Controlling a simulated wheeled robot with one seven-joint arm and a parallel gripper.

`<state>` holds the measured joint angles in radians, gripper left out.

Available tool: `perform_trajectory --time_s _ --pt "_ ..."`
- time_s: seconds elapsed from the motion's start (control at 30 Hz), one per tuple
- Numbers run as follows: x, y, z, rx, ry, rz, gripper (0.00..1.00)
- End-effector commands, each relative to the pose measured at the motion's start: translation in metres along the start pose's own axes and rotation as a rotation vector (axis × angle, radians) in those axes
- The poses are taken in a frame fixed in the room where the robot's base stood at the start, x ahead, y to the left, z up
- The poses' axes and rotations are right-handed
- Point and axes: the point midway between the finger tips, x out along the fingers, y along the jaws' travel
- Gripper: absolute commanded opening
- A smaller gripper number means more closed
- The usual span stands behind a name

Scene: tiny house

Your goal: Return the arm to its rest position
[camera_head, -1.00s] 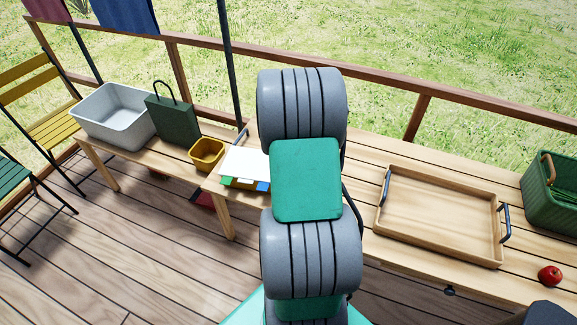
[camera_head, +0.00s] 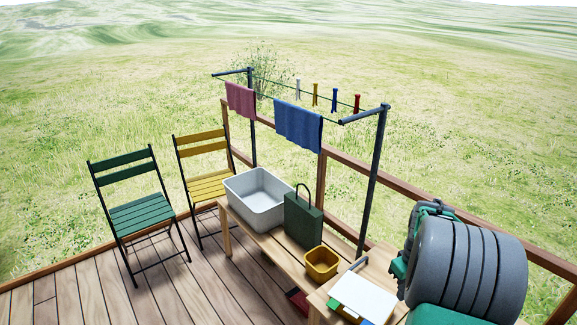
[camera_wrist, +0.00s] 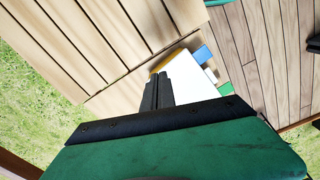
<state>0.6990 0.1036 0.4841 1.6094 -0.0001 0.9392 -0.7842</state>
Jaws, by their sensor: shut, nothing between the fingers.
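My gripper (camera_wrist: 157,92) shows in the wrist view as two dark fingers lying together, shut and empty. It points down over the wooden tabletop (camera_wrist: 100,45), with the stack of white sheets and coloured folders (camera_wrist: 192,82) just beyond the fingertips. I cannot tell the height of the fingers above the stack. In the head view my grey and green arm fills the lower right corner, folded up beside the same stack (camera_head: 362,297). The fingers cannot be made out there.
A mustard bin (camera_head: 321,263), a dark green bag (camera_head: 303,218) and a grey tub (camera_head: 259,200) stand on the bench. A drying line with a blue towel (camera_head: 298,125) and a pink towel (camera_head: 241,98) rises behind. Green (camera_head: 139,208) and yellow (camera_head: 206,183) chairs stand left.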

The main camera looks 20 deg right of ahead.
Motion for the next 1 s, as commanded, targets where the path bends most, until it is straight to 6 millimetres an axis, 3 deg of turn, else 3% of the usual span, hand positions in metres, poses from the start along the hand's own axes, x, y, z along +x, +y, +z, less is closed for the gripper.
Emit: perform_trajectory --time_s 0.07,0.2,0.37,0.57,0.7,0.77,0.87,1.0 --pt "0.01 -0.008 0.008 0.165 -0.019 -0.016 0.0" --pt "0.037 -0.05 0.051 0.473 -0.117 -0.07 0.0" --pt "0.013 -0.103 0.08 0.669 -0.124 -0.05 0.0" --pt "-0.048 -0.196 0.074 0.468 0.045 0.012 0.0" --pt "-0.107 -0.253 0.046 0.242 0.261 0.033 0.0" --pt "-0.127 -0.272 0.036 0.169 0.325 0.029 0.0" --pt "-0.134 -0.293 0.033 0.092 0.352 0.017 0.0" --pt "-0.134 -0.3 0.032 0.069 0.349 0.013 0.0"
